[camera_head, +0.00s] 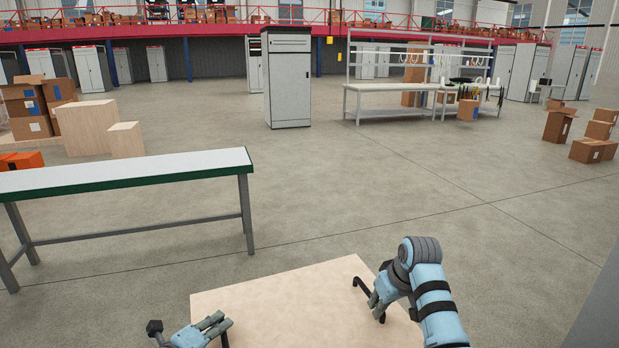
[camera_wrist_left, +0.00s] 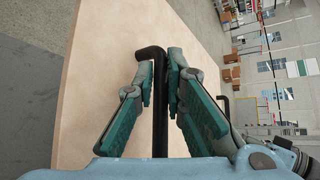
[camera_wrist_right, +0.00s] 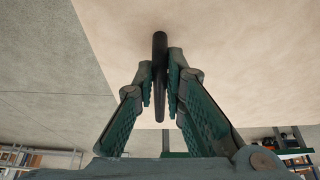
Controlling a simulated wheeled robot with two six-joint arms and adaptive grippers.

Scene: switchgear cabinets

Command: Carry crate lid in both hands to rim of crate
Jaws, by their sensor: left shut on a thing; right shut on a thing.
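The crate lid (camera_head: 285,298) is a pale plywood board held in front of me, low in the head view; its near part is cut off by the frame. It also shows in the left wrist view (camera_wrist_left: 95,70) and the right wrist view (camera_wrist_right: 220,45). My left gripper (camera_head: 213,325) is shut on a black bar handle (camera_wrist_left: 159,110) at the lid's left. My right gripper (camera_head: 374,300) is shut on the other black handle (camera_wrist_right: 159,60) at the lid's right. I cannot make out the crate's rim in any view.
A white-topped table with a green edge (camera_head: 130,172) stands ahead on the left. Behind it are two plywood boxes (camera_head: 90,125) and stacked cartons (camera_head: 38,105). A grey cabinet (camera_head: 288,80) and workbench (camera_head: 395,88) stand further back.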

